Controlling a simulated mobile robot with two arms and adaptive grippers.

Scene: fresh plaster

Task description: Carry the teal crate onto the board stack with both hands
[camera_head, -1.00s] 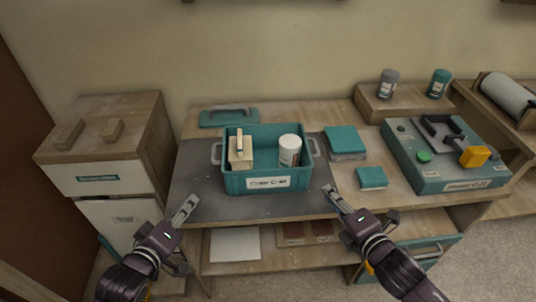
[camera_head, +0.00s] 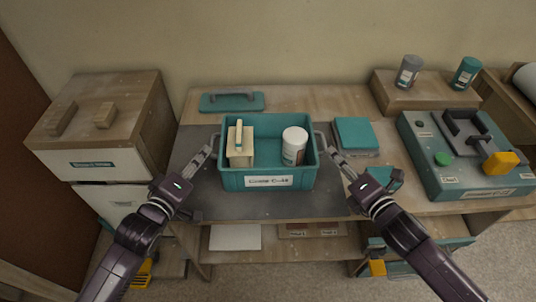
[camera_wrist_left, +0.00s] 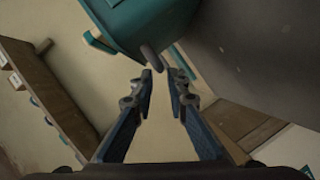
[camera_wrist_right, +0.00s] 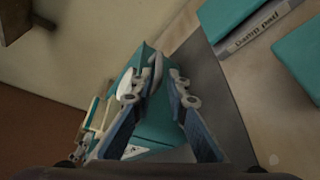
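The teal crate (camera_head: 268,180) sits upright on a dark grey surface, a white label on its front. It holds a cream block with a handle (camera_head: 240,145) and a white tub (camera_head: 294,146). My left gripper (camera_head: 210,150) is at the crate's left handle, fingers apart; the left wrist view shows the grey handle (camera_wrist_left: 152,57) just beyond the open fingertips (camera_wrist_left: 160,72). My right gripper (camera_head: 330,152) is at the right handle, its fingers apart in the right wrist view (camera_wrist_right: 166,68). Neither is visibly closed on a handle. I cannot tell which thing is the board stack.
A wooden-topped cabinet (camera_head: 92,120) stands at left. A teal float (camera_head: 232,102) lies behind the crate. Teal pads (camera_head: 354,134) lie close on the right. A teal device (camera_head: 470,170) with a yellow part and two jars (camera_head: 409,72) are further right.

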